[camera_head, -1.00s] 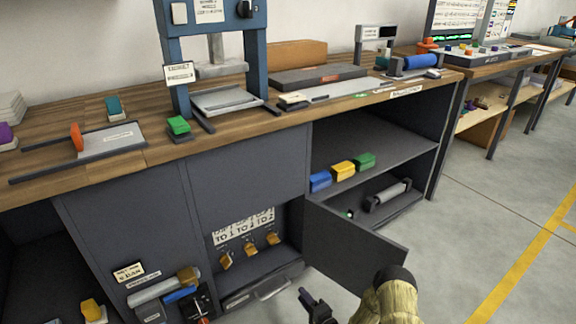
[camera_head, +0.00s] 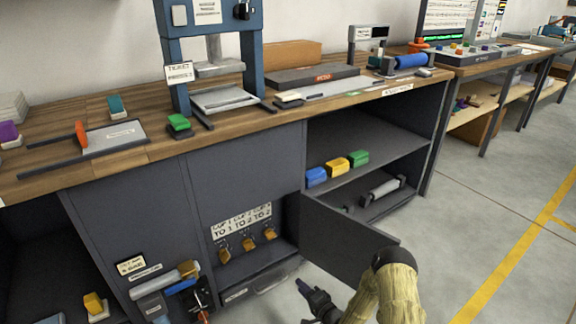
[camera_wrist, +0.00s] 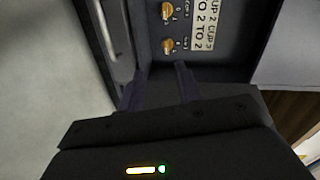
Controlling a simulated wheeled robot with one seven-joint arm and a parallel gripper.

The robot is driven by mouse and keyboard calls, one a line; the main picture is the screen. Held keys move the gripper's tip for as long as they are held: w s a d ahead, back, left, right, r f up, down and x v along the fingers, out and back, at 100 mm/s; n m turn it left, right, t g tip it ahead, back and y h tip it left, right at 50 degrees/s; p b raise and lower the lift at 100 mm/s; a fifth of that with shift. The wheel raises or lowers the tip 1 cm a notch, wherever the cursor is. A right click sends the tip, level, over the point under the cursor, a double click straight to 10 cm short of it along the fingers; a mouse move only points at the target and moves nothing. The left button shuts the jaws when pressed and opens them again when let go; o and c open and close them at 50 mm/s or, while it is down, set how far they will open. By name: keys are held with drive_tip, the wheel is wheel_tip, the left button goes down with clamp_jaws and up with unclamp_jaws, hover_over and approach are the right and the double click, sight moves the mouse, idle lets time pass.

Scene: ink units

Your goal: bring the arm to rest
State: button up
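My gripper (camera_head: 304,288) is low in front of the open compartment of the dark cabinet, to the left of the swung-out door (camera_head: 345,240). In the wrist view my gripper (camera_wrist: 158,78) shows two dark fingers apart, with nothing visible between them. The fingers point toward the compartment, where orange knobs (camera_wrist: 167,45) sit on a dark panel beside a white label (camera_wrist: 205,30). In the head view these knobs (camera_head: 246,244) stand below the lettered label (camera_head: 241,222). Whether my fingers touch anything is not clear.
A drawer front with a handle (camera_head: 262,286) lies under the compartment. Blue, yellow and green blocks (camera_head: 337,165) sit on the right shelf. A blue-framed press (camera_head: 253,60) stands on the wooden worktop (camera_head: 75,104). Open grey floor (camera_head: 480,220) lies to the right.

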drive_tip(key=s+d+r+n+g+h+p, duration=0.1)
drive_tip(key=d+r+n+g+h, duration=0.2)
drive_tip(key=r, duration=0.8)
drive_tip(key=s+d+r+n+g+h+p, duration=0.15)
drive_tip(key=d+r+n+h, duration=0.25)
drive_tip(key=r, duration=0.7)
drive_tip(key=s+d+r+n+g+h+p, duration=0.1)
drive_tip(key=s+r+g+p, duration=0.15)
drive_tip(key=s+r, duration=0.75)
drive_tip(key=s+d+r+n+g+h+p, duration=0.15)
drive_tip(key=s+r+g, duration=0.4)
drive_tip(key=s, duration=0.85)
wheel_tip(320, 180, up, 39)
drive_tip(key=t+p, duration=0.2)
drive_tip(key=p, duration=3.5)
drive_tip(key=shift+w+d+f, duration=0.15)
drive_tip(key=shift+d, duration=0.15)
drive_tip(key=shift+a, duration=0.1)
